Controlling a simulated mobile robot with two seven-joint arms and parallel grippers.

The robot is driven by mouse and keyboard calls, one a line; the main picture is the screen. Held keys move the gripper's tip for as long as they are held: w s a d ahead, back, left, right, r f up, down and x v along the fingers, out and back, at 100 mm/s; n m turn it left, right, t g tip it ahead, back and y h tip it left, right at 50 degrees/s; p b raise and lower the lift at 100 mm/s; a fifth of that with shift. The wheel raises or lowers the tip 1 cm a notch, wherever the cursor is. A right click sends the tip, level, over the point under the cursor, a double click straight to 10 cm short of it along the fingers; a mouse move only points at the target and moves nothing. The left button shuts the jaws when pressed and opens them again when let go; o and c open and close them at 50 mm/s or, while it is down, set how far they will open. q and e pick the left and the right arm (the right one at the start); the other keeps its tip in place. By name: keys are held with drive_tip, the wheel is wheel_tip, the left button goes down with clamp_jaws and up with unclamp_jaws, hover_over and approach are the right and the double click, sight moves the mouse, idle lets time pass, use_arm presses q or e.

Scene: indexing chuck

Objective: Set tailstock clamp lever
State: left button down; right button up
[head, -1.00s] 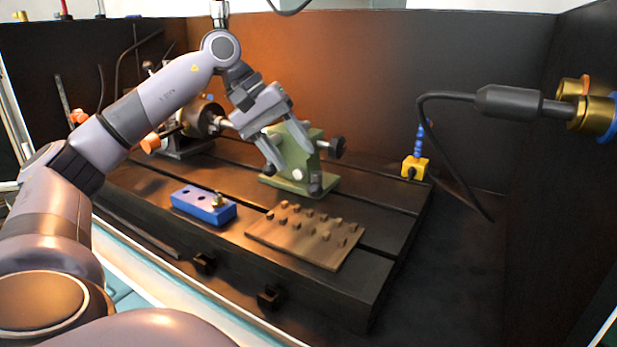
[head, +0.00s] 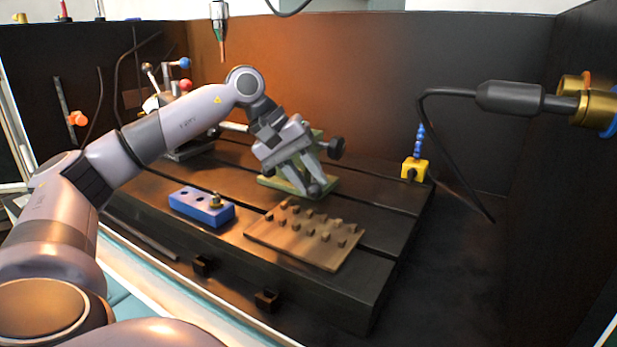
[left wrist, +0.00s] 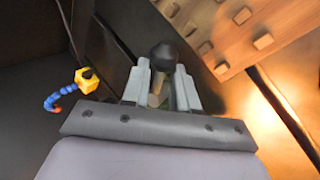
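The green tailstock (head: 318,150) stands on the dark slotted table, partly hidden behind my left gripper. A black handwheel knob (head: 336,148) sticks out on its right side. The clamp lever's dark ball knob (head: 316,190) is low at its front. My left gripper (head: 308,184) points down at the lever. In the left wrist view, the black ball knob (left wrist: 164,55) appears between and just past the two grey fingertips (left wrist: 162,72). The fingers stand apart on both sides of the lever, with space between them. Contact cannot be made out. My right gripper is out of view.
A blue block (head: 202,208) and a wooden board with several pegs (head: 300,240) lie in front of the tailstock. A yellow block with a blue hose (head: 414,169) stands to the right. A spindle nozzle (head: 220,40) hangs above the back left.

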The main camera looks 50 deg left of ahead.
use_arm(q)
drive_tip(key=shift+s+a+f+m+g+h, duration=0.15)
drive_tip(key=shift+m+g+h, duration=0.25)
drive_tip(key=shift+m, duration=0.4)
drive_tip(key=c, duration=0.9)
unclamp_jaws()
drive_tip(key=shift+a, duration=0.1)
drive_tip(key=p+v, duration=0.1)
drive_tip(key=v, duration=0.6)
drive_tip(key=shift+r+p, duration=0.2)
drive_tip(key=shift+p, duration=0.2)
